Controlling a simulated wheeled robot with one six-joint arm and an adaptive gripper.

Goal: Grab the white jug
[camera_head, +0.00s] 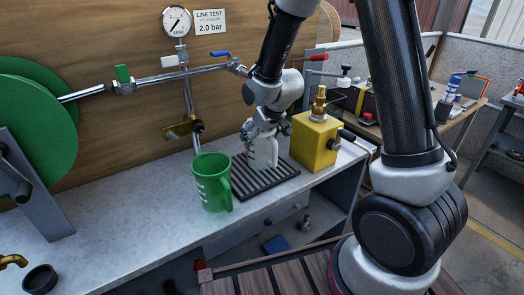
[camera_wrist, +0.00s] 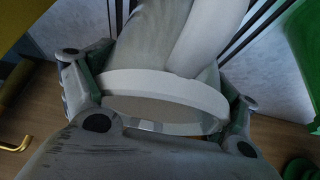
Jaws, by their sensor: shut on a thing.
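The white jug (camera_head: 263,153) stands on the black slatted drip tray (camera_head: 262,183) on the worktop, partly hidden by my gripper. My gripper (camera_head: 266,131) comes down on it from above and is shut on its upper part. In the wrist view the white jug (camera_wrist: 150,95) fills the space between the fingers of my gripper (camera_wrist: 155,100), one finger on each side. The jug's rim and a thick pale part, probably its handle, show there. I cannot tell whether its base touches the tray.
A green jug (camera_head: 211,182) stands close by at the left of the tray. A yellow block (camera_head: 314,142) with a brass fitting stands close at the right. Pipes with a blue lever (camera_head: 219,53) and a gauge (camera_head: 177,21) are behind.

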